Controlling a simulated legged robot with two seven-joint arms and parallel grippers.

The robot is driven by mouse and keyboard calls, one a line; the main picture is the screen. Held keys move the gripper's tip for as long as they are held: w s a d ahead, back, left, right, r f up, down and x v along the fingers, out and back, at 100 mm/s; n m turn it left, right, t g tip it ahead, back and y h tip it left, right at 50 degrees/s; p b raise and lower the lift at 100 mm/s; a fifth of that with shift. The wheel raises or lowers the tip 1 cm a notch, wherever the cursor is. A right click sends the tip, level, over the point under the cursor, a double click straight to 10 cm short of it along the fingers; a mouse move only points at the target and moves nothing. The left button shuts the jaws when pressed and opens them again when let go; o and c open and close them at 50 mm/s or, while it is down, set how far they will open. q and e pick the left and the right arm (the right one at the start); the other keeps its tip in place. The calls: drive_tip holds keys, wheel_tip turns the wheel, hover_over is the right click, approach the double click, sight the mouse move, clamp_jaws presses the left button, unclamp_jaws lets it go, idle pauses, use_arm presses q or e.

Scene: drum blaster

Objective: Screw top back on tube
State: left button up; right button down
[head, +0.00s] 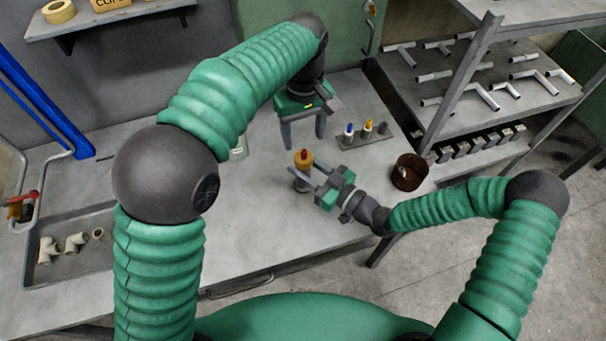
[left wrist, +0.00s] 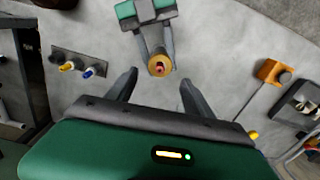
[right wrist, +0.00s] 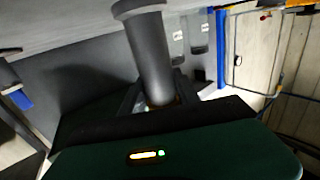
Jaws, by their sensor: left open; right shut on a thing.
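The tube (head: 303,160) stands upright on the bench, with an amber upper part and a red middle. From above, in the left wrist view, the tube (left wrist: 159,66) shows a round amber rim around a red centre. My right gripper (head: 306,178) is shut on the tube from the right. In the right wrist view a dark grey cylinder (right wrist: 150,55) with a wider flange sits between its fingers. My left gripper (head: 303,140) is open and empty, pointing down above and behind the tube; its spread fingers (left wrist: 158,90) are apart from it. I cannot make out a separate top.
A small grey rack (head: 365,142) with blue-tipped and yellow-tipped pieces lies behind and right of the tube. A brown round bin (head: 410,172) is at the bench's right edge. A tray (head: 72,268) with pipe fittings is at left. A metal shelf (head: 470,118) holds several white pipes.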

sight(304, 150)
use_arm(q)
drive_tip(key=n, duration=0.6)
drive_tip(key=shift+n, duration=0.3)
drive_tip(key=n, duration=1.5)
drive_tip(key=shift+f, duration=0.1)
wheel_tip(304, 150, down, 8)
drive_tip(key=shift+r, duration=0.1)
